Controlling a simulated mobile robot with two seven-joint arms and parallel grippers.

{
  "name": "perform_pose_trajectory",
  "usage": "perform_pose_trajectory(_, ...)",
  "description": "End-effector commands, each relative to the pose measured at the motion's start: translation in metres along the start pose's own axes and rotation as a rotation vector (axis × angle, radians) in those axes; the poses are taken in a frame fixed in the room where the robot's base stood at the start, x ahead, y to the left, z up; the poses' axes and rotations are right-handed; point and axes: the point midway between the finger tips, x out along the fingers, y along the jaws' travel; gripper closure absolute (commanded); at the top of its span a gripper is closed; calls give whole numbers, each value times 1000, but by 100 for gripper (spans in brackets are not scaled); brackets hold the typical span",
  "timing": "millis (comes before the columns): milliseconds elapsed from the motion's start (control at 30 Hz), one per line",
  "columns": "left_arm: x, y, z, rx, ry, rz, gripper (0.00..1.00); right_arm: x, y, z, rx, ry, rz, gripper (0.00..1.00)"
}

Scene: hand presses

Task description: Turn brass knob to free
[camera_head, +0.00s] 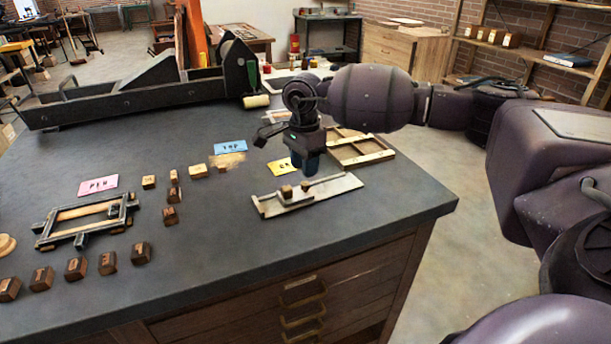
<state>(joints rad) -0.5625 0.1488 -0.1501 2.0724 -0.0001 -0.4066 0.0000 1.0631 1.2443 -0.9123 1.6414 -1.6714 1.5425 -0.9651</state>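A pale composing stick (270,206) lies on the dark table top near its right end, with small brown type blocks (287,191) on it. My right gripper (309,174) points down just above and behind the stick, close to the blocks. Its fingers are dark and overlap from this side, so I cannot tell whether they are open or shut, or whether they touch anything. I cannot make out a brass knob; it may be hidden by the gripper or too small. My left gripper is not in view.
A metal frame (82,222) lies at the left, with several wooden type blocks (75,268) around it. Pink (97,185), blue (230,147) and yellow cards mark the table. A wooden tray (372,157) sits behind the stick; a large dark press (130,90) stands at the back.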

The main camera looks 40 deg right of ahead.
Motion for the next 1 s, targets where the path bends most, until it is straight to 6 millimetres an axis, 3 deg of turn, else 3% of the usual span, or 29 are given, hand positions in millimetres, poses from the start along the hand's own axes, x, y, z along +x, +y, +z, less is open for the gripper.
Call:
perform_pose_trajectory(33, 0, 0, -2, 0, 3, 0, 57, -13, 0, 0, 0, 1, -5, 65)
perform_pose_trajectory(200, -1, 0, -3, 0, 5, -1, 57, -40, 0, 0, 0, 1, -4, 65)
perform_pose_trajectory(400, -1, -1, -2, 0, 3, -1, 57, -59, 0, 0, 0, 0, -1, 65)
perform_pose_trajectory(1000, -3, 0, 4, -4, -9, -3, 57, -63, 0, 0, 0, 1, 1, 65)
